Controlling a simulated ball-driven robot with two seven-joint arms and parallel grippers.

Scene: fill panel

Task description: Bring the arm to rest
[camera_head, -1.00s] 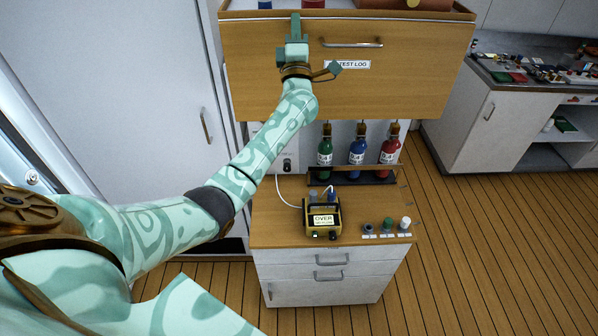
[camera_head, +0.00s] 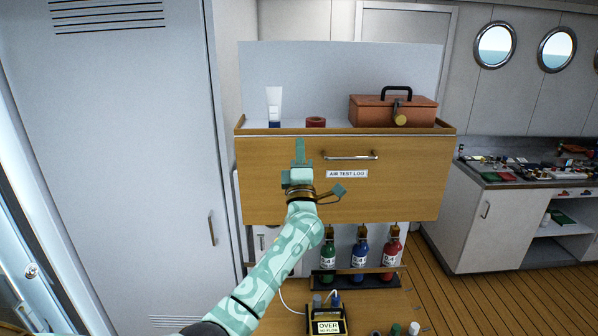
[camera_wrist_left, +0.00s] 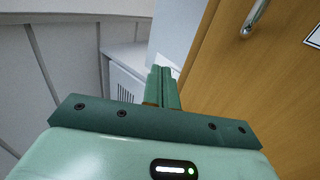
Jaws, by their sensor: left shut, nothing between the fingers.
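My left arm, pale teal with a swirl pattern, comes in from the lower left in the head view. Its gripper (camera_head: 300,152) points up in front of the wooden drawer front labelled AIR TEST LOG (camera_head: 270,195). The gripper is shut and empty. In the left wrist view its closed fingers (camera_wrist_left: 162,85) point away from the camera, with the wooden front and its metal handle (camera_wrist_left: 255,18) to the right. I cannot tell whether the fingers touch the wood. My right gripper is not in view.
A tube (camera_head: 274,103), a red roll (camera_head: 316,122) and a brown toolbox (camera_head: 415,110) stand on top. Green (camera_head: 328,262), blue (camera_head: 360,258) and red bottles (camera_head: 392,255) hang below. A yellow meter (camera_head: 328,327) reads OVER. A cluttered counter (camera_head: 500,177) is at right; floor there is clear.

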